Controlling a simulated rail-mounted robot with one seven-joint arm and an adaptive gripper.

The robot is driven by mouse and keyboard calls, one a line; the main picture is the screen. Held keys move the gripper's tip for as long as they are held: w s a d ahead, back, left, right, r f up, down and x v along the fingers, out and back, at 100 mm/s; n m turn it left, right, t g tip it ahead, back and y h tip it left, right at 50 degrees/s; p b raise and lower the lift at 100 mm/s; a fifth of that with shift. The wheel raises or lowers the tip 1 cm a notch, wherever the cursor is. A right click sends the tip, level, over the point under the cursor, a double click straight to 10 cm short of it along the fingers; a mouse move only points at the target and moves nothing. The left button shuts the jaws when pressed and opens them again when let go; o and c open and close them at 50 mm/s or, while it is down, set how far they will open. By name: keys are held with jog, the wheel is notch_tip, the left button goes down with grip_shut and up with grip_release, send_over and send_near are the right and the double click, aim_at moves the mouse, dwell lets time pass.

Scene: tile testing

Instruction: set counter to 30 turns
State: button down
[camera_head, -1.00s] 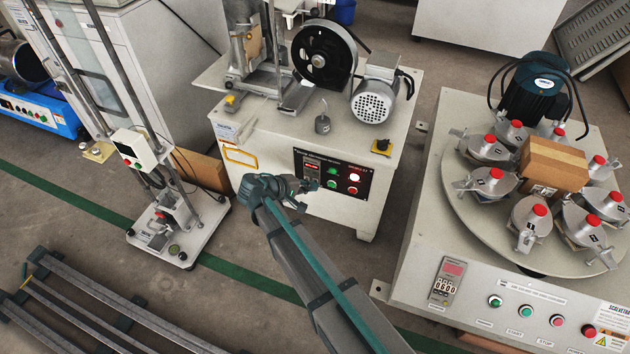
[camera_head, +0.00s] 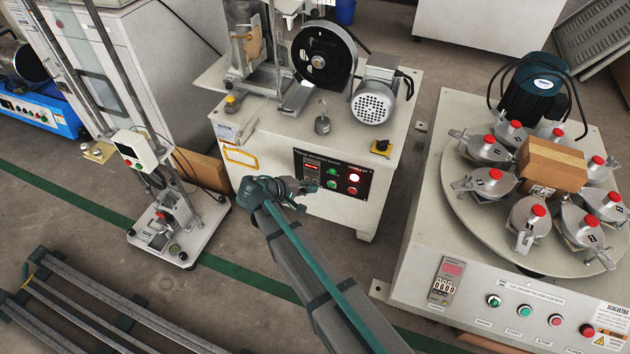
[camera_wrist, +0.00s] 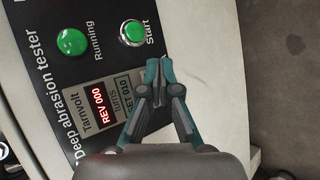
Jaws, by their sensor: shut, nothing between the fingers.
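The counter (camera_wrist: 103,108) is a grey panel on the black front of the deep abrasion tester. Its red display reads REV 000 with "turns" beside it, and a second display (camera_wrist: 124,92) reads SET 010. The counter also shows small in the head view (camera_head: 311,167). My gripper (camera_wrist: 157,70) is shut and empty, its fingertips just beyond the SET display's end in the wrist view. I cannot tell whether they touch the panel. In the head view my gripper (camera_head: 309,187) is in front of the panel's lower left.
A green Start button (camera_wrist: 132,33) is close to the fingertips, and a green Running lamp (camera_wrist: 72,42) is farther left. A red button and lit lamp (camera_head: 354,178) are on the panel's right. Another machine with a round turntable (camera_head: 462,205) stands at the right.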

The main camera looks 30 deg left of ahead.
jog(key=shift+s+d, duration=0.1)
jog(key=shift+s, duration=0.15)
jog(key=shift+s+d+p, duration=0.25)
jog(key=shift+s, duration=1)
jog(key=shift+s+d+p, duration=0.2)
jog(key=shift+s+d, duration=0.05)
jog(key=shift+s, duration=0.95)
jog(key=s+n, duration=0.1)
jog(key=n, duration=0.5)
jog(key=s+n+p, duration=0.1)
jog(key=n, duration=0.4)
jog(key=s+n+y, duration=0.1)
jog(key=n, duration=0.5)
jog(key=shift+s+d+f+n+p, duration=0.1)
jog(key=shift+s+d+n+p, duration=0.2)
jog(key=shift+s+p, duration=0.05)
